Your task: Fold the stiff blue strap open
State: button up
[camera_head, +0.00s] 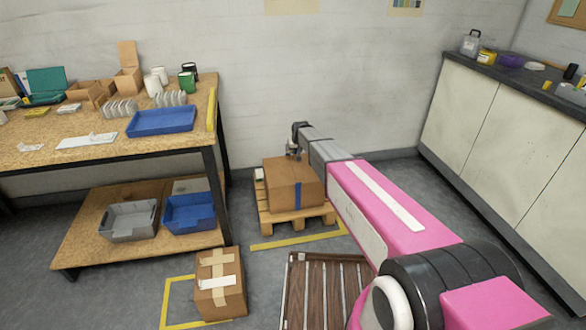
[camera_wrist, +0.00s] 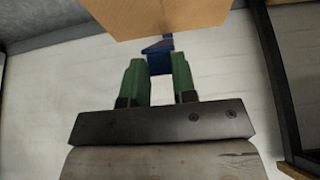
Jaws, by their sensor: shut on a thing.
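A cardboard box (camera_head: 283,180) stands on a wooden pallet (camera_head: 262,210), with a blue strap (camera_head: 298,195) upright on its near face. My gripper (camera_head: 293,151) is at the far upper left edge of this box and shows small there. In the wrist view the green fingers of my gripper (camera_wrist: 158,72) are shut on the blue strap (camera_wrist: 158,62), which sticks out from the box's edge (camera_wrist: 160,14). The part of the strap beyond the box edge is hidden in the wrist view.
A workbench (camera_head: 100,155) with a blue tray (camera_head: 161,121) stands left. A taped box (camera_head: 220,285) is on the floor in front, beside a slatted brown panel (camera_head: 325,290). A white cabinet (camera_head: 480,140) lines the right wall. Some floor by the pallet is free.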

jog(key=shift+w, duration=0.1)
jog(key=shift+w+a+r, duration=0.15)
jog(key=shift+w+r, duration=0.15)
jog(key=shift+r, duration=0.1)
jog(key=o, duration=0.6)
jog(key=shift+s, duration=0.1)
jog(key=shift+v, duration=2.95)
jog(key=shift+s, duration=0.1)
